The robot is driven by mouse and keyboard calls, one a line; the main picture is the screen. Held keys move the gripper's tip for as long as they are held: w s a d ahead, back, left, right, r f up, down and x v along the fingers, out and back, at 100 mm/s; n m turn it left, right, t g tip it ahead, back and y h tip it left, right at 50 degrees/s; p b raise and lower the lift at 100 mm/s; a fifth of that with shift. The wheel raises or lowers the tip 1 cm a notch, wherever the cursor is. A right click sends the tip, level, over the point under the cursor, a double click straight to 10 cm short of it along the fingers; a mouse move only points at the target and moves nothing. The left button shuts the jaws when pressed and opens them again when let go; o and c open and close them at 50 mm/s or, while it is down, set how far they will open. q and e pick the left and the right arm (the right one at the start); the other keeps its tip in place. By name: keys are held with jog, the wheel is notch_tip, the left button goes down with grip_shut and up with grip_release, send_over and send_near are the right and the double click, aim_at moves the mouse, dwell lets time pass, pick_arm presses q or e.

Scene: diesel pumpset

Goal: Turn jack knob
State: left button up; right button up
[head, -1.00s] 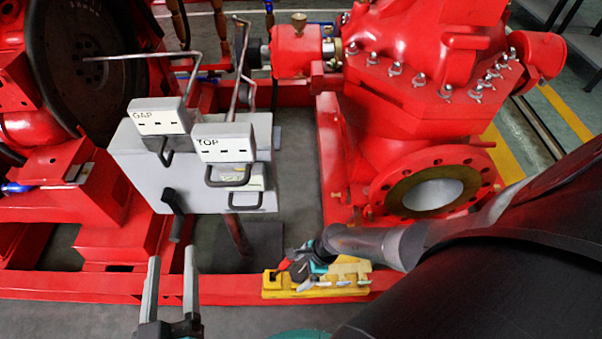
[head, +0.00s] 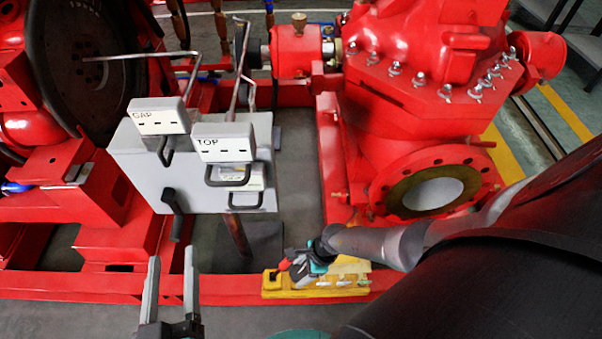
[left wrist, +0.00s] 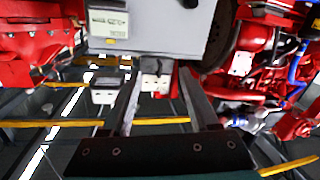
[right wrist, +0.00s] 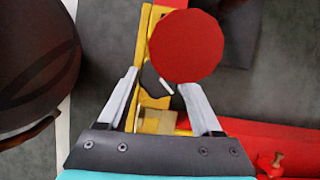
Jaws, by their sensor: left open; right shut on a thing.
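Part of a black knob (left wrist: 190,3) shows at the top edge of the left wrist view. My left gripper (head: 173,260) is open and empty, below the knob and apart from it.
The red base rail (head: 90,285) runs across the front. The red pump (head: 420,130) stands right. Grey floor is bare in front.

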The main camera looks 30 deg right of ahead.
jog(key=shift+c, duration=0.9)
